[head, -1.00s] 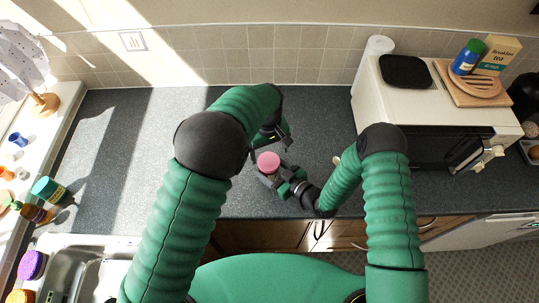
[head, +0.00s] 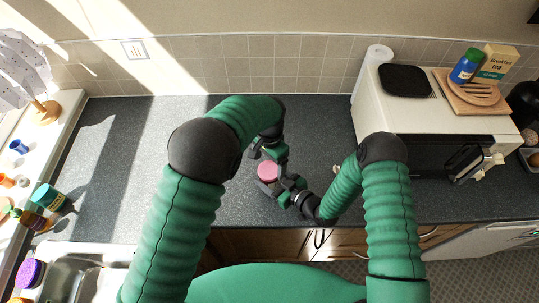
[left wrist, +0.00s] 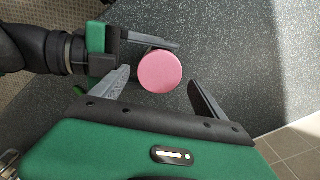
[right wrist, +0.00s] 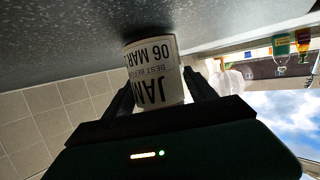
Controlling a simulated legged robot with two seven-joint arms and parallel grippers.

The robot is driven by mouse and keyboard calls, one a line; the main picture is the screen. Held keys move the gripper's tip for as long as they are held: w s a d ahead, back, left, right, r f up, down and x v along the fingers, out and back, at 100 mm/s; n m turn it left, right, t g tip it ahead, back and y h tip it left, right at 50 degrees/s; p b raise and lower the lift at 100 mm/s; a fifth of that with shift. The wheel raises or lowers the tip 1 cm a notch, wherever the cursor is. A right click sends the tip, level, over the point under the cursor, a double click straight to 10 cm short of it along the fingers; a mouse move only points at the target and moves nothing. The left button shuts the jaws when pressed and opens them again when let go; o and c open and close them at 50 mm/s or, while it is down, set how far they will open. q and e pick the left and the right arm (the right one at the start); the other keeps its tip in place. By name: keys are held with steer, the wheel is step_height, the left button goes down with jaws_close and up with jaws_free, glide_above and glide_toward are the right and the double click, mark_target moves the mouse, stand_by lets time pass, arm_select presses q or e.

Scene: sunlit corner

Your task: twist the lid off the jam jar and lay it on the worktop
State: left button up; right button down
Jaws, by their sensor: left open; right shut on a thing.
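The jam jar stands on the worktop; its round pink lid (head: 268,171) is on top in the head view. The lid also shows in the left wrist view (left wrist: 160,72). The jar's white label (right wrist: 155,75), with dark printing, faces the right wrist camera. My right gripper (head: 278,186) is shut on the jar's body from the right, below the lid. My left gripper (head: 264,153) is open at the lid's far side in the head view. In the left wrist view its fingers stand either side of the lid, with gaps. The jar's body is mostly hidden from above.
The dark grey worktop (head: 140,170) is clear to the left of the jar. A white microwave (head: 420,105) stands to the right with a paper towel roll (head: 378,54) behind it. A sink (head: 85,280) is at the lower left. The worktop's front edge is close to the jar.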

mark_target(269, 170)
arm_select(q)
step_height(269, 170, down, 4)
steer(key=shift+r, duration=0.25)
steer(key=c, duration=1.4)
steer(key=n, duration=0.5)
steer(key=shift+n, duration=0.4)
steer(key=shift+c, duration=0.3)
steer(key=shift+r, duration=0.1)
steer(key=shift+s, duration=0.1)
steer(key=shift+r, duration=0.15)
steer(key=shift+r, duration=0.95)
